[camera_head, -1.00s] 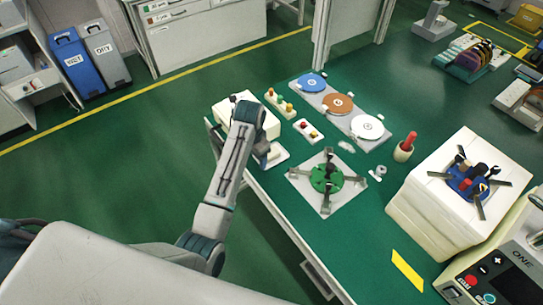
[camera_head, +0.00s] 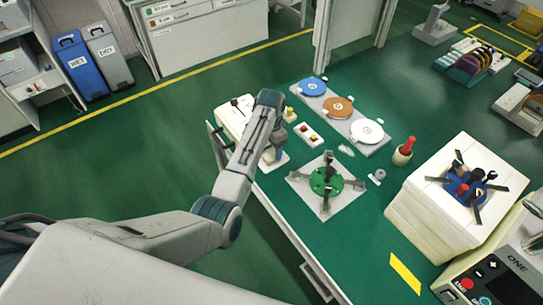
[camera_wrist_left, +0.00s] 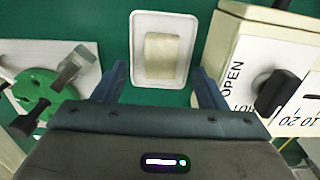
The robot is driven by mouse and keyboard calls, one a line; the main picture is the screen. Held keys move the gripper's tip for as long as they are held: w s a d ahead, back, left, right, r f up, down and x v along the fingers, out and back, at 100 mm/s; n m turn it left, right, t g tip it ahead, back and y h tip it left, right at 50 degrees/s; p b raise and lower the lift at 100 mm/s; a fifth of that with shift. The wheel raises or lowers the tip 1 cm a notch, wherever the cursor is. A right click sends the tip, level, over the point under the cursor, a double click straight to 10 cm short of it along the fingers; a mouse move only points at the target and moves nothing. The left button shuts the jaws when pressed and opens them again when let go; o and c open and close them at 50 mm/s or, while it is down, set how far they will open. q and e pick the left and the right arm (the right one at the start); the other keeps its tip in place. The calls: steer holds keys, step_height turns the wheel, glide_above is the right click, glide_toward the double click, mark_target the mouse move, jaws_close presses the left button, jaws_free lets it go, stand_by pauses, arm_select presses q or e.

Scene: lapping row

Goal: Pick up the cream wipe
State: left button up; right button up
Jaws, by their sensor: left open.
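The cream wipe (camera_wrist_left: 161,56) lies in a small white tray (camera_wrist_left: 178,22) in the left wrist view, near the middle. In the head view the tray (camera_head: 275,167) shows in part at the table's left edge, and the wipe is hidden by my arm. My left gripper (camera_wrist_left: 161,70) is open and empty, with one finger to each side of the tray's near part. In the head view it (camera_head: 272,152) is right above the tray. I cannot tell its exact height. My right gripper is not in view.
A cream box with a black knob (camera_wrist_left: 270,90) stands close to the right finger. A green disc fixture (camera_head: 325,181) on a white plate is to the tray's right. A button box (camera_head: 309,134) and three discs on a grey board (camera_head: 352,123) are behind.

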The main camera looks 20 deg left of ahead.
mark_target(271, 155)
arm_select(q)
steer(key=shift+w+f+p, duration=0.15)
steer(key=shift+f+p, duration=0.25)
steer(key=shift+f, duration=1.6)
steer(key=shift+c, duration=0.3)
steer(key=c, duration=1)
steer(key=shift+r, duration=0.1)
steer(key=shift+r+b, duration=0.3)
steer(key=shift+r, duration=0.25)
steer(key=shift+s+a+r+b, duration=0.1)
steer(key=shift+s+r+b, duration=0.15)
steer(key=shift+r, duration=0.3)
steer(key=shift+s+r+b, duration=0.1)
steer(key=shift+r+b, duration=0.1)
steer(key=shift+r, duration=0.3)
steer(key=s+a+b, duration=0.1)
steer(key=s, duration=0.4)
steer(key=s+a+r, duration=0.1)
steer(key=s, duration=0.4)
steer(key=s+a+b, duration=0.1)
steer(key=s+a, duration=0.1)
steer(key=s, duration=0.2)
steer(key=shift+s+a+r+b, duration=0.1)
steer(key=shift+s+r+b, duration=0.2)
steer(key=shift+s+r, duration=0.1)
